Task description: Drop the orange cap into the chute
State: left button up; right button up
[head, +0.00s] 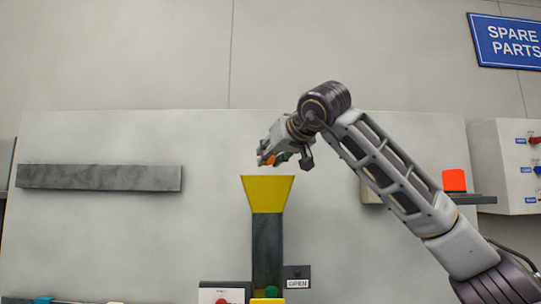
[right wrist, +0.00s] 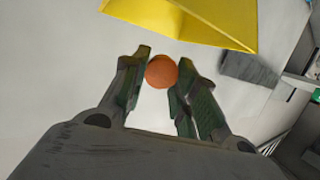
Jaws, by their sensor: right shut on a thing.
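The orange cap (right wrist: 161,72) is small and round, held between the two fingertips of my right gripper (right wrist: 160,80). In the head view my right gripper (head: 272,160) is above the yellow funnel of the chute (head: 267,192), with a bit of the orange cap (head: 269,160) showing at its tips. The gripper is shut on the cap, and both are apart from the chute. The chute's yellow funnel (right wrist: 190,20) also shows at the top of the right wrist view, and a dark tube drops below it. My left gripper is not in view.
A grey shelf (head: 98,178) is on the panel at left. A red block (head: 454,181) sits on a small ledge at right, beyond my right arm. A white switch box (head: 508,165) is at far right. An OPEN sign (head: 297,283) is beside the chute's base.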

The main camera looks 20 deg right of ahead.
jog(key=o, duration=0.8)
jog(key=shift+s, duration=0.15)
jog(key=v, duration=1.1)
jog(key=shift+s, duration=0.3)
dwell(0.6)
